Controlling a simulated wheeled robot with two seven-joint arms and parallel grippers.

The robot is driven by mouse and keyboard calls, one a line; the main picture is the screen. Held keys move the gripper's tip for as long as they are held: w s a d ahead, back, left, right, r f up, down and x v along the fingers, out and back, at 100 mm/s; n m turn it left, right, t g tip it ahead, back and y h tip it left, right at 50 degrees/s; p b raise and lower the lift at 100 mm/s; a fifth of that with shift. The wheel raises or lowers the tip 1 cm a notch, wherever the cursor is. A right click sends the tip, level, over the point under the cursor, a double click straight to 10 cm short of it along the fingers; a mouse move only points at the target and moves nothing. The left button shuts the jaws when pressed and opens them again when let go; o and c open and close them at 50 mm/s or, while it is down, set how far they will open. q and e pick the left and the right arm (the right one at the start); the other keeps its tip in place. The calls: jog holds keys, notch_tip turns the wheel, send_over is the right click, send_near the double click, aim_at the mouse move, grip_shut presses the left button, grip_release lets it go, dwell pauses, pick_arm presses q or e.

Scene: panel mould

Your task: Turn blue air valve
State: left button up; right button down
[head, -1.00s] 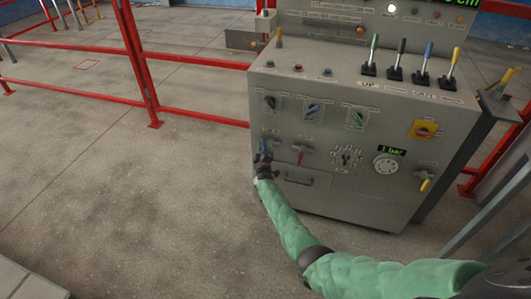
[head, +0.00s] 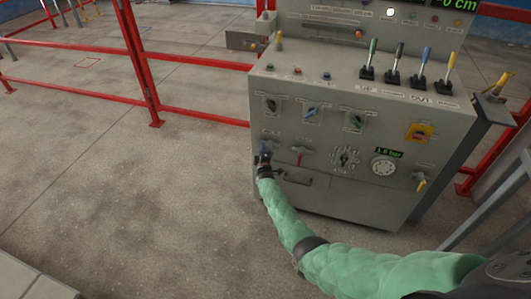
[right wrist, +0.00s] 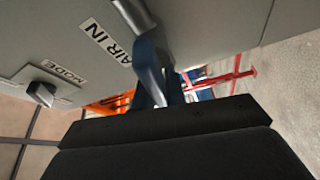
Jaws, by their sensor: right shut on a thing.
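The blue air valve (head: 266,146) is at the left edge of the grey control panel's front, beside a red-handled valve (head: 301,150). My right gripper (head: 264,158) is at the blue valve and shut on its handle, mostly hiding it in the head view. In the right wrist view the blue handle (right wrist: 148,68) stands out from the panel beside an "AIR IN" label (right wrist: 106,41), its lower end behind the dark gripper body. The fingertips are too small or hidden to make out well. My left gripper is not in view.
The grey panel (head: 330,205) carries rotary knobs, a dial (head: 384,166), a yellow-handled valve (head: 421,184) and coloured levers on top. Red railings (head: 140,60) stand behind. The floor to the left is clear.

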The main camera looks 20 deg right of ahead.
jog(key=shift+a+r+n+p, duration=0.1)
jog(key=shift+r+n+p, duration=0.05)
jog(key=shift+n+p, duration=0.3)
jog(key=shift+n+g+y+p, duration=0.3)
jog(key=shift+n+g+p, duration=0.3)
jog(key=shift+p, duration=0.3)
jog(key=c, duration=1.6)
grip_release()
jog(key=shift+f+b, duration=0.35)
jog(key=shift+f, duration=0.1)
jog(key=shift+o, duration=0.8)
jog(key=shift+s, duration=0.1)
jog(key=s+a, duration=0.1)
jog(key=s, duration=0.6)
jog(key=shift+s+a, duration=0.2)
